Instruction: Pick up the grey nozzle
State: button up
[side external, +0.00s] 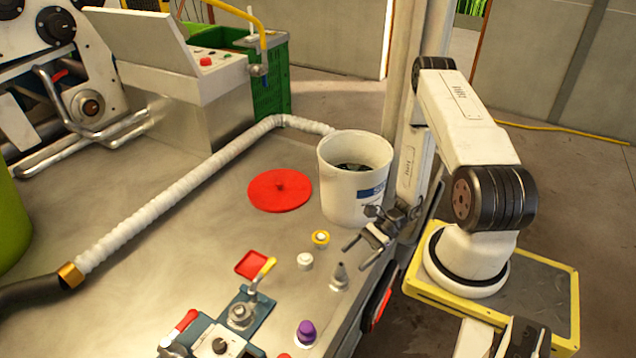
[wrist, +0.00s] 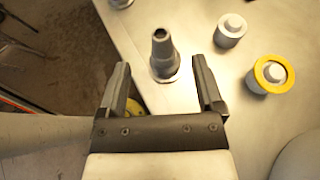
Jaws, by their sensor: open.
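The grey nozzle (side external: 339,276) stands upright on the metal table near its right edge in the side view. It is a tapered grey cone on a pale base. In the wrist view the grey nozzle (wrist: 164,54) lies between and just ahead of the two fingertips. My gripper (side external: 362,247) is open and empty above the table, up and to the right of the nozzle in the side view. The fingers of my gripper (wrist: 162,72) are spread wide in the wrist view, one on each side of the nozzle, with no contact visible.
A white bucket (side external: 340,198) stands behind my gripper. A yellow-ringed cap (side external: 320,238) and a white cap (side external: 305,261) are left of the nozzle. A purple knob (side external: 306,332) and a blue clamp (side external: 258,309) are nearer. A red lid (side external: 265,200) lies farther back.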

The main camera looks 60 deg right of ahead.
aim_at(335, 280)
jog(key=shift+s+d+f+m+t, duration=0.15)
jog(key=shift+f+m+t, duration=0.4)
jog(key=shift+m+t, duration=0.2)
jog(key=shift+x, duration=1.35)
jog(key=shift+f, duration=0.1)
jog(key=shift+x, duration=2.55)
jog(key=shift+s+f, duration=0.15)
jog(key=shift+c, duration=0.2)
grip_shut()
